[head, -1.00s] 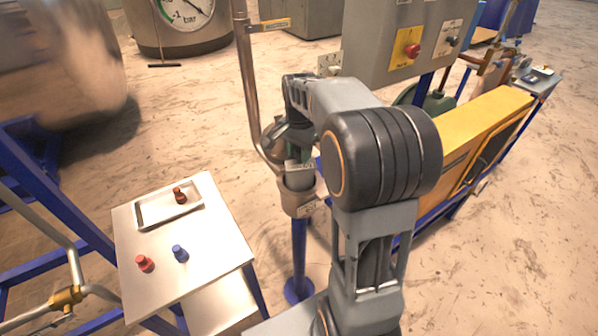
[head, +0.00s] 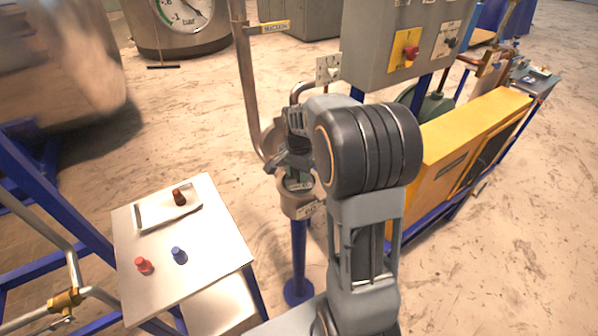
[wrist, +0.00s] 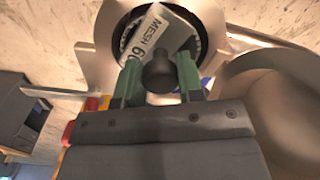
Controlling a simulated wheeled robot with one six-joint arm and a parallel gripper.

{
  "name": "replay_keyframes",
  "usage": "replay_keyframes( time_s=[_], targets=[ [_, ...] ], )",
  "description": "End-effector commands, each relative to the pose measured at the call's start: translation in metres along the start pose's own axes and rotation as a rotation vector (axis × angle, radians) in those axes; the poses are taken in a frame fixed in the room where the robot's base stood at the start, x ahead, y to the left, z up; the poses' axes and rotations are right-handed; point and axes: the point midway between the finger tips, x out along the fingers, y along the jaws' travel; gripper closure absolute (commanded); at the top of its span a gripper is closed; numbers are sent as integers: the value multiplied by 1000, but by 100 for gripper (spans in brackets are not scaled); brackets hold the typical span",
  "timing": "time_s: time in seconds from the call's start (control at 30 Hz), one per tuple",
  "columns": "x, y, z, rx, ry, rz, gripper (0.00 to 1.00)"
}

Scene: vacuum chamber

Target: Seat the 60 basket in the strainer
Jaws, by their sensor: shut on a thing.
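My gripper (wrist: 158,78) is shut, its two green fingers on either side of the black knob of the 60 basket. The basket's pale top plate (wrist: 154,36), marked "MESH 60", shows in the wrist view inside the round strainer mouth. The strainer (wrist: 113,14) is a metal ring around it; I cannot tell whether the basket is fully down. In the head view my gripper (head: 297,179) is at the mouth of the strainer (head: 297,207), which stands on a blue post. The basket is mostly hidden there.
A metal table (head: 205,262) at left bears a tray (head: 150,217) with a dark brown knob-like piece (head: 179,197), plus a red piece (head: 144,265) and a blue piece (head: 179,254). A bent pipe (head: 245,95) rises beside the strainer. A grey control box (head: 385,60) stands behind.

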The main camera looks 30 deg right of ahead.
Motion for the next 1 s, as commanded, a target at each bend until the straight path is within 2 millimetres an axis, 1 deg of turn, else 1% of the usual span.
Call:
replay_keyframes(
  time_s=[0.13, 0.17, 0.4, 0.63, 0.77, 0.87, 1.0],
  targets=[
    [3, 0, 0, 0, 1, -1, 100],
    [3, 0, 0, 0, 0, 0, 63],
    [2, 0, 0, 0, 0, 0, 40],
    [2, 0, 0, 0, 0, 0, 40],
    [-6, 0, 0, 0, 2, -2, 40],
    [-20, 0, -1, 0, 2, -3, 40],
    [-48, -1, -1, 0, 4, -4, 40]
  ],
)
